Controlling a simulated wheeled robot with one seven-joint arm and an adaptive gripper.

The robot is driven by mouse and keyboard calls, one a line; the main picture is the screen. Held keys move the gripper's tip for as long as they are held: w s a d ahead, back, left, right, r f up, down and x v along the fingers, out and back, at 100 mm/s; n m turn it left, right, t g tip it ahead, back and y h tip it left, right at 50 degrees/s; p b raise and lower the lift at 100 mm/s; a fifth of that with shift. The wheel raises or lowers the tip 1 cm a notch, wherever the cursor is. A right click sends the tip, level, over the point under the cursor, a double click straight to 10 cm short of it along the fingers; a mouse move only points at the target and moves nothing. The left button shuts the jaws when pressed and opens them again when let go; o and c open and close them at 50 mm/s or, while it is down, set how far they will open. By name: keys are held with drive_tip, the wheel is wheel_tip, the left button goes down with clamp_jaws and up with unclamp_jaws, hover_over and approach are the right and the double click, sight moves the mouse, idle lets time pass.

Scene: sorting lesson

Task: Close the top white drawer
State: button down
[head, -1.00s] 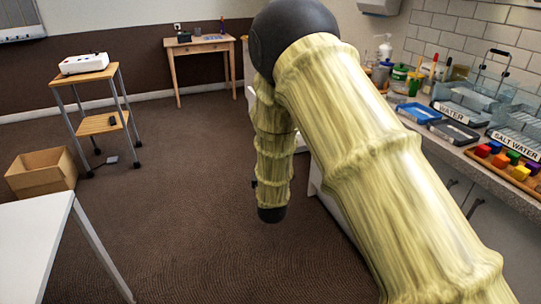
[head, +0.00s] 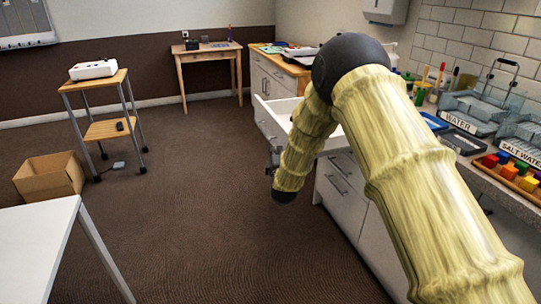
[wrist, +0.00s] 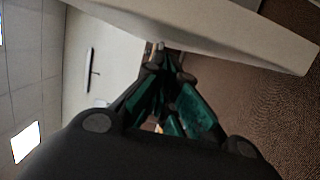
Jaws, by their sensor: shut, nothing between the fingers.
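The white drawer (head: 269,122) stands pulled out from the cabinets on the right in the head view, with part of its open inside showing. My bent arm covers its right part. In the wrist view, my gripper (wrist: 161,52) is shut and empty, its dark fingers with green pads meeting at the tips. The tips are close to a pale panel edge (wrist: 235,35); I cannot tell whether they touch it. A white panel with a dark handle (wrist: 91,70) is to their left.
Closed white drawers (head: 342,188) are below the counter (head: 488,182), which holds water trays and coloured blocks. A white table (head: 38,235) is at the lower left, with a cardboard box (head: 48,177) and a wooden stand (head: 103,131) beyond. The middle carpet is clear.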

drive_tip(key=shift+w+d, duration=0.1)
drive_tip(key=shift+d, duration=0.25)
drive_tip(key=w+d+b, duration=0.1)
drive_tip(key=w+d, duration=0.3)
drive_tip(key=d, duration=0.8)
drive_tip(key=w+d+b, duration=0.2)
drive_tip(key=w+d, duration=0.1)
drive_tip(key=d, duration=0.8)
drive_tip(key=w+d+b, duration=0.2)
drive_tip(key=w+d, duration=0.2)
drive_tip(key=d, duration=0.8)
drive_tip(key=shift+w+d+f, duration=0.1)
drive_tip(key=shift+w+d, duration=0.2)
